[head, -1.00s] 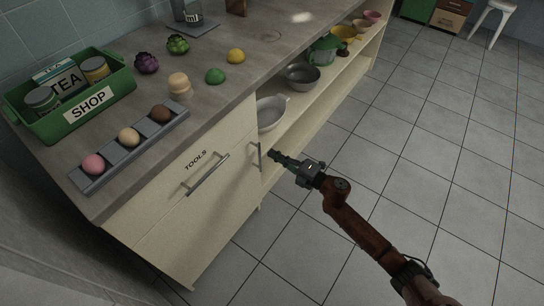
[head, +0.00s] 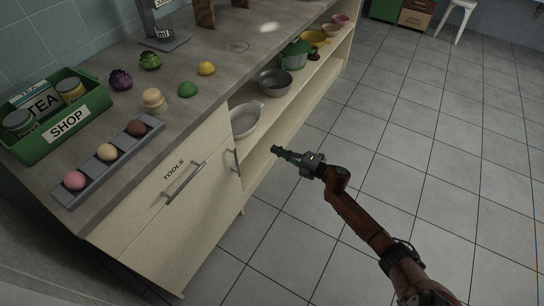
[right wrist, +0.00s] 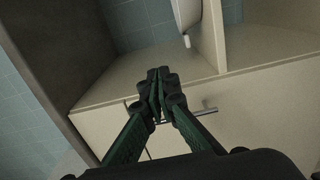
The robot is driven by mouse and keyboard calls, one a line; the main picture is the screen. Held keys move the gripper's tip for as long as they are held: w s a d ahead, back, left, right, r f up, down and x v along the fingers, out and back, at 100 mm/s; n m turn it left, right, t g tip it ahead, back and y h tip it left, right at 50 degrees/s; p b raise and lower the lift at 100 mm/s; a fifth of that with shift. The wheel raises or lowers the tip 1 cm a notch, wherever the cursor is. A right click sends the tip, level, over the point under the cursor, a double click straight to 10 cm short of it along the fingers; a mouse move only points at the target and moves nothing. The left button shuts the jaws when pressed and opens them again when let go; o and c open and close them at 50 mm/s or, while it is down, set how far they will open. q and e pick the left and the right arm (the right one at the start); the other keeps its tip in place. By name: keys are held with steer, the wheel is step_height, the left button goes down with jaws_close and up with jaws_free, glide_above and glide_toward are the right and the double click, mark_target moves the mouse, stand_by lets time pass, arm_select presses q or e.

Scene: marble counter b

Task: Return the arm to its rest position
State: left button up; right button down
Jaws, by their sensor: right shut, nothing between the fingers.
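My right gripper (head: 276,151) is shut and empty, held in the air in front of the counter's open shelf side. It points left toward the cabinet, near the door handle (head: 237,163) but apart from it. In the right wrist view its fingers (right wrist: 158,75) are together, with the cabinet front (right wrist: 255,140) behind them. My right arm (head: 360,215) reaches in from the lower right, over the floor. My left gripper does not show.
The counter (head: 225,75) bears a green SHOP box (head: 62,140), a grey tray (head: 128,150) with three balls, and vegetables. The TOOLS drawer (head: 180,185) is closed. Bowls (head: 275,83) stand on the open shelf. The tiled floor (head: 440,130) at right is clear.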

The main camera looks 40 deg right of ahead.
steer(key=shift+d, duration=0.4)
